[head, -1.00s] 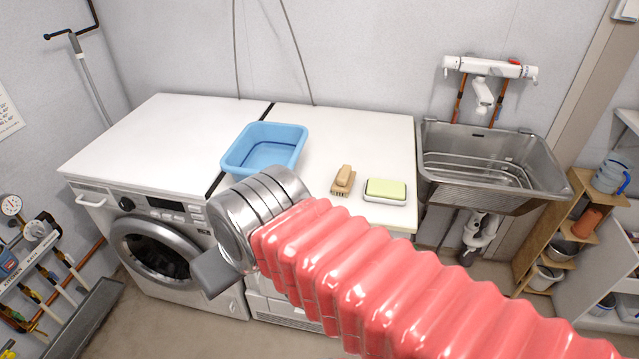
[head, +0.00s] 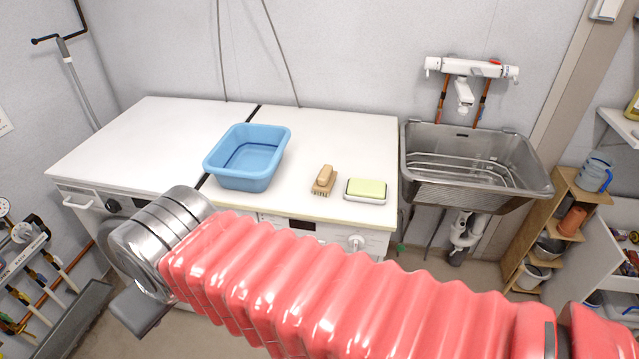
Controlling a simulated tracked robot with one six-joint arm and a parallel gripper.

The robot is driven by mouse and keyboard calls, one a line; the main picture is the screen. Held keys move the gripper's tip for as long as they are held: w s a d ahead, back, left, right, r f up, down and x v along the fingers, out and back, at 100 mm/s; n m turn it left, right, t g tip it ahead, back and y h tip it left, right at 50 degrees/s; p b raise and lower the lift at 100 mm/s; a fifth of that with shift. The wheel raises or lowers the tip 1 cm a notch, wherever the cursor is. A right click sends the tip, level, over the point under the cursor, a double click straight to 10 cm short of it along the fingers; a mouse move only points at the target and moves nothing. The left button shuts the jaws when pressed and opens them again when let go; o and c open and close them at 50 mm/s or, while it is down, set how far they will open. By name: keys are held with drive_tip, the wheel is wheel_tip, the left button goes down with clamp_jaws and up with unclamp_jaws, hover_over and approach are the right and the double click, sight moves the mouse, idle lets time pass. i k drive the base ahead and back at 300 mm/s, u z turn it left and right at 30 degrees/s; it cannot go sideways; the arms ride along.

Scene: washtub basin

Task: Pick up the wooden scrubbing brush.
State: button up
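The wooden scrubbing brush (head: 323,179) lies on the white top of the right-hand machine, with its bristles showing along the lower side. It sits between the blue basin and the soap dish. My arm crosses the lower part of the head view in a red ribbed sleeve, ending in a metal wrist. My gripper (head: 140,312) shows only as a grey part below the wrist at lower left. It is apart from the brush, to its left and nearer the camera. Its fingertips cannot be made out, so its opening is unclear.
A blue basin (head: 227,172) stands left of the brush. A soap dish (head: 365,198) with a yellow-green block lies close on its right. A steel sink (head: 408,165) is on the wall further right. The left machine's top (head: 130,140) is clear.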

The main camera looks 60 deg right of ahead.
sight(322, 185)
drive_tip(key=z, duration=0.05)
drive_tip(key=i, duration=1.1)
drive_tip(key=z, duration=1.75)
